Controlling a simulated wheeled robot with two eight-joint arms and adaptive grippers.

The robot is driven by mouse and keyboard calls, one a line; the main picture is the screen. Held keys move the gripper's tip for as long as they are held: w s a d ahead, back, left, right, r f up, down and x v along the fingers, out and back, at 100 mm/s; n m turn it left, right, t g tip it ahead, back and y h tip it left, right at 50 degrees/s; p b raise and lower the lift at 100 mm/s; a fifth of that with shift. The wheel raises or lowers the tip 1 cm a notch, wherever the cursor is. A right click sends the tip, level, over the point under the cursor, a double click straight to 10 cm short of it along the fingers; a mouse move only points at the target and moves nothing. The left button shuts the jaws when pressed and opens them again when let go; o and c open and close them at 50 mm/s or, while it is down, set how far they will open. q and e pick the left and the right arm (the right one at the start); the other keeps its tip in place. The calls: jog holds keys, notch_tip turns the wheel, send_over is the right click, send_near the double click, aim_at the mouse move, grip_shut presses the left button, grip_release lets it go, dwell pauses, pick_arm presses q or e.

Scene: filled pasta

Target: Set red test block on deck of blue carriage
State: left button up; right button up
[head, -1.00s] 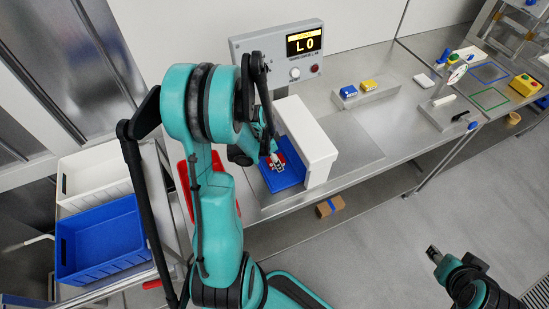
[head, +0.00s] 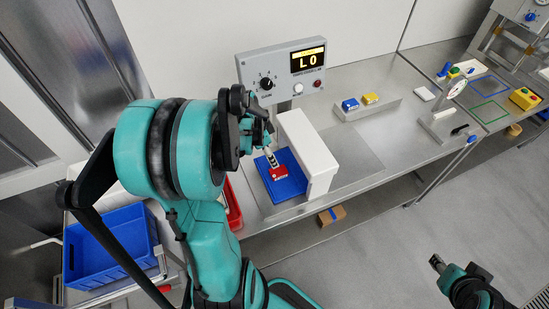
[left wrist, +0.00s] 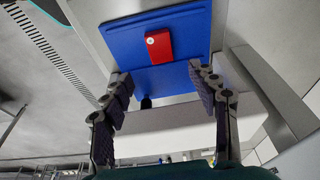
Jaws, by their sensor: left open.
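The red test block (head: 279,172) rests on the deck of the blue carriage (head: 290,186), near its middle in the head view. In the left wrist view the red block (left wrist: 158,46) shows a pale round spot, and the blue carriage (left wrist: 195,40) lies flat under it. My left gripper (head: 271,158) is just off the block on its upper-left side in the head view. In the left wrist view its fingers (left wrist: 160,84) are spread apart with nothing between them, and the block is beyond the tips. My right gripper (head: 437,262) is far off at lower right; its jaws are too small to read.
A white housing (head: 308,152) stands close on the right of the carriage. A control panel reading "L0" (head: 283,72) stands behind. A blue bin (head: 105,250) is at the left. A red tray (head: 233,210) is partly hidden by my left arm.

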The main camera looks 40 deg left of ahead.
pick_arm(q)
jog(key=s+d+r+n+t, duration=0.1)
jog(key=d+r, duration=0.2)
jog(key=d, duration=0.3)
jog(key=s+d+r+n+t+y, duration=0.1)
jog(key=s+d+r+n+t, duration=0.1)
jog(key=d+r, duration=0.2)
jog(key=s+d+r+n+t, duration=0.1)
jog(key=s+d+r+n, duration=0.1)
jog(key=d, duration=0.8)
jog(key=shift+r, duration=0.9)
jog(key=shift+w+d, duration=0.1)
